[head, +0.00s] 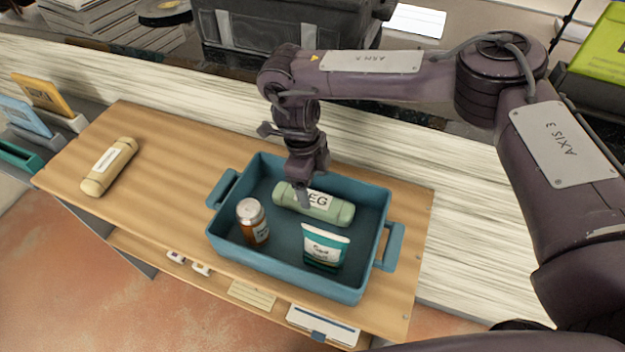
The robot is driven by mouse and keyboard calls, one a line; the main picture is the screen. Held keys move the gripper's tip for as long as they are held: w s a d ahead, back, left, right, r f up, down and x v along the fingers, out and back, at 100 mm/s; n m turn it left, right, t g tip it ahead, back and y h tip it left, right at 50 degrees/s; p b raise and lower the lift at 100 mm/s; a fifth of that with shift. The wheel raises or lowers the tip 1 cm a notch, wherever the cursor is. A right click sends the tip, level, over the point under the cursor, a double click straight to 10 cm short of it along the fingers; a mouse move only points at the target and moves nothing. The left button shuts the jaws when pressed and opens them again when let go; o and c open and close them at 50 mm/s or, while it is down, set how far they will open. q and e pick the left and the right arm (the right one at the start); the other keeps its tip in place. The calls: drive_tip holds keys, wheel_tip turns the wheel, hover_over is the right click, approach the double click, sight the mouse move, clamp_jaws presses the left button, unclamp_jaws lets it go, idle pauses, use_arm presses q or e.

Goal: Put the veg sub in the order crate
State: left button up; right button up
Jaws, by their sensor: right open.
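The veg sub, a pale green wrapped roll (335,208) with a white label reading "EG" in part, lies inside the blue order crate (287,278) along its back side. My right gripper (304,200) points down into the crate at the sub, in front of part of its label. It is open; whether its fingers touch the sub, I cannot tell. My left gripper is not in view.
The crate also holds a jar (252,222) with a brown body and a white-and-teal packet (325,248). A tan wrapped roll (109,167) lies on the wooden counter (175,160) at the left. The counter between it and the crate is clear.

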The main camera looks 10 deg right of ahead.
drive_tip(key=shift+r+p, duration=0.7)
drive_tip(key=shift+r, duration=0.15)
wheel_tip(320, 180, up, 8)
drive_tip(key=a, duration=0.1)
drive_tip(key=shift+w+f+b, duration=0.2)
drive_tip(key=shift+w+b, duration=0.1)
drive_tip(key=shift+b, duration=0.15)
